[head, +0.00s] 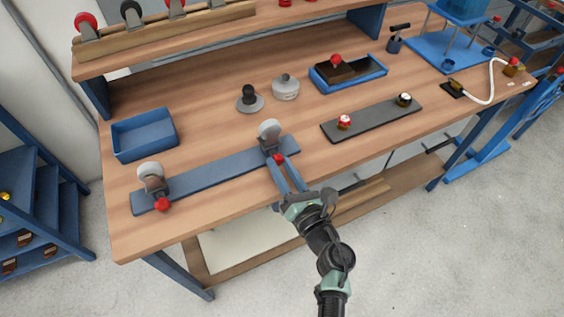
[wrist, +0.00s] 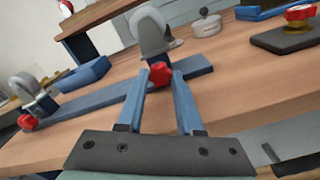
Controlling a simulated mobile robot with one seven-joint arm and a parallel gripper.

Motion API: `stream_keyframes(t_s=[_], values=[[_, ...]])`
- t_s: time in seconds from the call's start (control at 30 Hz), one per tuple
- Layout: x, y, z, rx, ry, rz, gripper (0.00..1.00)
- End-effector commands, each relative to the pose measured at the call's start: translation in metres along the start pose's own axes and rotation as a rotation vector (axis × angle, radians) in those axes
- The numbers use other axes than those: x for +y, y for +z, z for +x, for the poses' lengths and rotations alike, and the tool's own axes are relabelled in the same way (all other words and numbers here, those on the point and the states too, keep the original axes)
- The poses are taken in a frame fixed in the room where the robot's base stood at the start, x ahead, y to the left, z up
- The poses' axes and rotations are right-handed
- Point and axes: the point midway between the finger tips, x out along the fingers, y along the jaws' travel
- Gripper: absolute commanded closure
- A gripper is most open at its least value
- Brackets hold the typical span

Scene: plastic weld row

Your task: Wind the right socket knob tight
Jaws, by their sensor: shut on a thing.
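A long blue bar (head: 218,178) lies along the front left of the wooden bench and carries two grey sockets. The right socket (head: 269,131) has a red knob (head: 279,159) on its front side. My gripper (head: 282,166) is shut on this right knob, and the wrist view shows the red knob (wrist: 160,73) between the fingertips. The left socket (head: 151,176) has its own red knob (head: 162,204), which stands free; it also shows at the left of the wrist view (wrist: 28,122). The far side of the gripped knob is hidden.
A blue tray (head: 146,136) stands behind the bar at the left. A dark plate (head: 373,119) with a red knob and a pale knob lies to the right. A black-knobbed disc (head: 250,98) and a grey round pot (head: 286,87) stand behind the right socket.

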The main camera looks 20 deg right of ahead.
Motion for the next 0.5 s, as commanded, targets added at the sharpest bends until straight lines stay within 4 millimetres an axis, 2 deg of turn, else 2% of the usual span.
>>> stream_keyframes(t_s=[0.37,0.4,0.5], values=[[-0.0001,-0.0002,-0.0001,-0.001,0.000,0.047,1.00],[-0.0001,-0.0001,-0.0001,-0.001,0.001,0.047,0.57],[-0.0001,-0.0002,-0.0001,-0.001,0.000,0.046,0.39]])
